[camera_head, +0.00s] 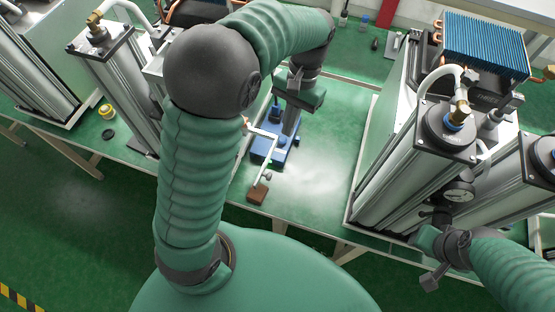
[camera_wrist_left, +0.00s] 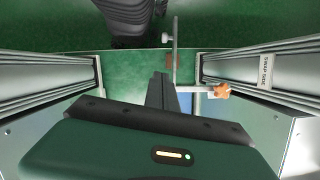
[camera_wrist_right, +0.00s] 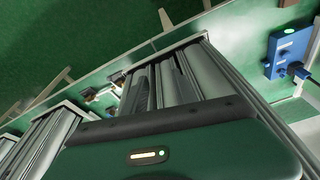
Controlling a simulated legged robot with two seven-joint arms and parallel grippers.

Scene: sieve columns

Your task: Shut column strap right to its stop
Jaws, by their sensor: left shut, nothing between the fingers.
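Two silver column units stand on the green bench, one at the left (camera_head: 125,85) and one at the right (camera_head: 400,185). I cannot clearly make out a strap on the right columns. Between the units is a blue device (camera_head: 275,146) with a pale bar and a lever ending in a brown block (camera_head: 257,193). My left gripper (camera_head: 291,122) is over this device, shut and empty. In the left wrist view its fingers (camera_wrist_left: 161,92) are just left of a pale bar with an orange knob (camera_wrist_left: 220,91). My right gripper (camera_head: 432,270) is low beside the right unit; its fingers are unclear.
A pressure gauge (camera_head: 458,190) is on the right unit, close to my right gripper. A blue-finned block (camera_head: 485,45) stands behind. A yellow roll (camera_head: 106,111) lies on the left bench. Bare bench (camera_head: 325,175) shows between the blue device and the right unit.

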